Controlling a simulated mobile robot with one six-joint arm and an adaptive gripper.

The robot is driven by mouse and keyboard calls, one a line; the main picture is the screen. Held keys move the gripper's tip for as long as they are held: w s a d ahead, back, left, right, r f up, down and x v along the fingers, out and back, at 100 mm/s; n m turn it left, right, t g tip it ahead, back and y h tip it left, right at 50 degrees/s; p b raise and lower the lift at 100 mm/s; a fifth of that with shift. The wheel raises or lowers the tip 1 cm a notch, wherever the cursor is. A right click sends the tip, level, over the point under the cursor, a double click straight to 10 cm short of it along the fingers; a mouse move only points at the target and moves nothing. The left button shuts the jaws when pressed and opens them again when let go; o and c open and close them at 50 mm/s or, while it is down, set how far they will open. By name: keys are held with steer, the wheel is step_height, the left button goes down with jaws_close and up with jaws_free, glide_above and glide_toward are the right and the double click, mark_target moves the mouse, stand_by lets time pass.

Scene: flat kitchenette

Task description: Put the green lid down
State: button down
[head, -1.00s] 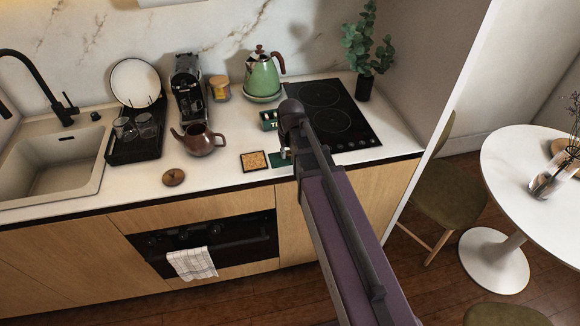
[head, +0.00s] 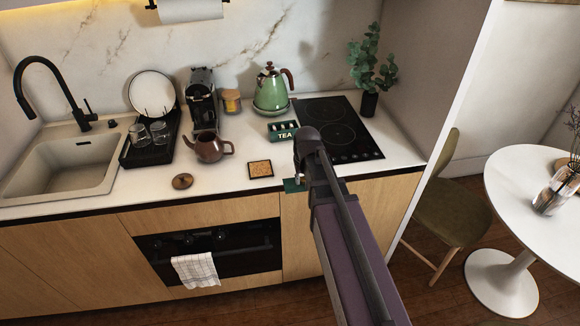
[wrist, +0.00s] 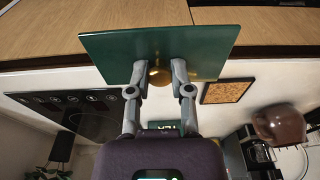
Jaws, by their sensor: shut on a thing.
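The green lid (wrist: 115,48) is a flat dark green plate with a round brass knob. In the wrist view my gripper (wrist: 159,74) is shut on that knob, one finger on each side. In the head view the lid (head: 292,186) shows as a small green patch by the counter's front edge, partly hidden behind my gripper (head: 298,182). I cannot tell its height above the counter. The green tea box (head: 283,131) stands open on the counter, behind the lid and left of the hob; part of it shows in the wrist view (wrist: 168,126).
A square cork trivet (head: 260,169) lies just left of the lid. Further left are a brown teapot (head: 210,147) and a small round brown lid (head: 182,181). A green kettle (head: 271,92) and the black hob (head: 338,132) are behind. Bare counter (head: 226,178) lies left of the trivet.

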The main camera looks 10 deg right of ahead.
steer(key=w, duration=0.5)
steer(key=w+f+b, duration=0.1)
steer(key=w, duration=0.8)
steer(key=shift+w+f, duration=0.2)
steer(key=shift+w, duration=0.15)
steer(key=shift+w+b, duration=0.3)
steer(key=shift+w, duration=0.35)
step_height(320, 180, down, 4)
steer(key=b, duration=0.3)
steer(key=shift+r, duration=0.15)
steer(key=shift+b, duration=0.4)
steer(key=c, duration=0.5)
jaws_free()
steer(key=shift+c, duration=0.2)
step_height(320, 180, up, 12)
steer(key=s+p, duration=0.1)
steer(key=p, duration=1.1)
steer(key=shift+s, duration=0.4)
